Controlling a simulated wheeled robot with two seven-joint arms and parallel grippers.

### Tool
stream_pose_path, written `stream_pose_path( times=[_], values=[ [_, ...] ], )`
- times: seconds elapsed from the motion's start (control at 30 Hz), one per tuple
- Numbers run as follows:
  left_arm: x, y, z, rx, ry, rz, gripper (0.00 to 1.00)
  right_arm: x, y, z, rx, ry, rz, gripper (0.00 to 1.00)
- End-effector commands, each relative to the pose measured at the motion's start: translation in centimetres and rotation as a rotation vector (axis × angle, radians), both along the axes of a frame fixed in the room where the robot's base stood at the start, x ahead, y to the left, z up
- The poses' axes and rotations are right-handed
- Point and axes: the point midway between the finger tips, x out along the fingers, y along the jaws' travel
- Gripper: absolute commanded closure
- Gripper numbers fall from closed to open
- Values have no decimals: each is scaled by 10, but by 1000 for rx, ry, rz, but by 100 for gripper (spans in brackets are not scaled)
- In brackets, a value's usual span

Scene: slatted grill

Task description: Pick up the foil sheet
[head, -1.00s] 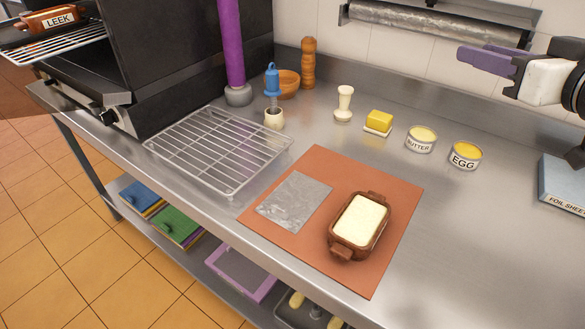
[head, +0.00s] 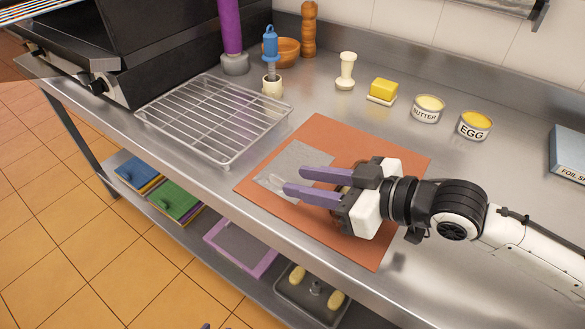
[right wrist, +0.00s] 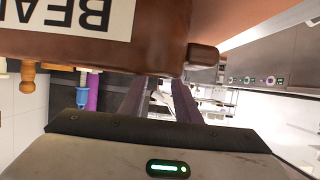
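The foil sheet (head: 297,154) is a flat, crinkled silver piece on the orange-brown mat (head: 375,247), partly hidden by my right gripper. My right gripper (head: 295,181) is open, with a gap between its purple fingers. Its fingers reach left over the foil; I cannot tell whether they touch it. Nothing shows held between them. In the head view the brown dish is mostly hidden behind the gripper. In the right wrist view, a brown dish (right wrist: 165,50) with an upside-down label fills the top. Two small purple tips at the head view's bottom edge may be my left gripper.
A wire rack (head: 213,118) stands left of the mat. Butter (head: 428,109) and egg (head: 474,125) tins, a yellow block (head: 383,91) and a cream tool (head: 346,72) stand behind it. A blue foil box (head: 567,152) is at right. The counter's front edge is close.

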Motion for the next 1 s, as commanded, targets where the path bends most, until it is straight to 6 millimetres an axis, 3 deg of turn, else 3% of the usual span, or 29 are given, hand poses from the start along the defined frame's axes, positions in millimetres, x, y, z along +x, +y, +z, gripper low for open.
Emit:
stream_pose_path(
  times=[0.4, 0.7, 0.87, 1.0],
  values=[
    [-5, 0, 1, 2, 12, 0, 69, 30, 33, -22, 1, 0, 0, 70],
    [-8, 1, -2, 3, 21, 0, 69, 32, 36, -25, -1, 0, -1, 70],
    [-9, 1, -2, 3, 21, 0, 69, 32, 36, -24, -1, 0, -1, 97],
    [-9, 1, -2, 3, 21, 0, 69, 32, 36, -24, -1, 0, -1, 100]
  ],
)
